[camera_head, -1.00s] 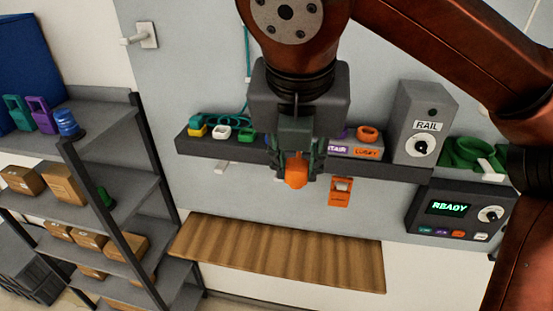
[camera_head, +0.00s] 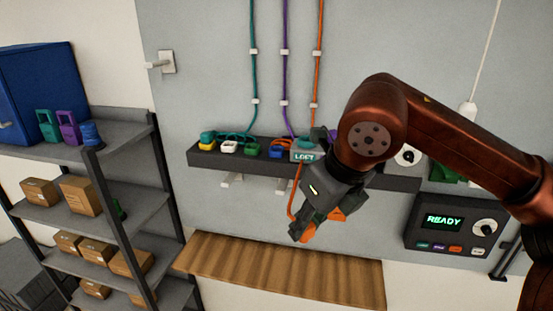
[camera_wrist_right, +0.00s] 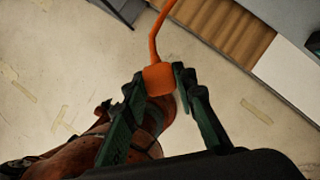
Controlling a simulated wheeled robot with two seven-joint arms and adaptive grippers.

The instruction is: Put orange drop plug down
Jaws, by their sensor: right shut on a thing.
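My right gripper (camera_head: 306,228) is shut on the orange drop plug (camera_head: 308,231), in front of the wall and just above the wooden shelf in the head view. The plug is partly hidden by the fingers there. In the right wrist view the plug (camera_wrist_right: 158,79) sits between the green-and-black fingertips (camera_wrist_right: 159,82), with its orange cord (camera_wrist_right: 155,42) running up from it. The orange cord (camera_head: 294,200) also shows in the head view, leading up toward the rail. An orange piece (camera_head: 338,214) shows behind the gripper. My left gripper is not in view.
A dark rail (camera_head: 208,159) carries several coloured plugs and a LOFT label (camera_head: 304,157). A slatted wooden shelf (camera_head: 250,266) lies below, bare where seen. A READY panel (camera_head: 446,222) is at right; a grey rack (camera_head: 52,199) with boxes stands at left.

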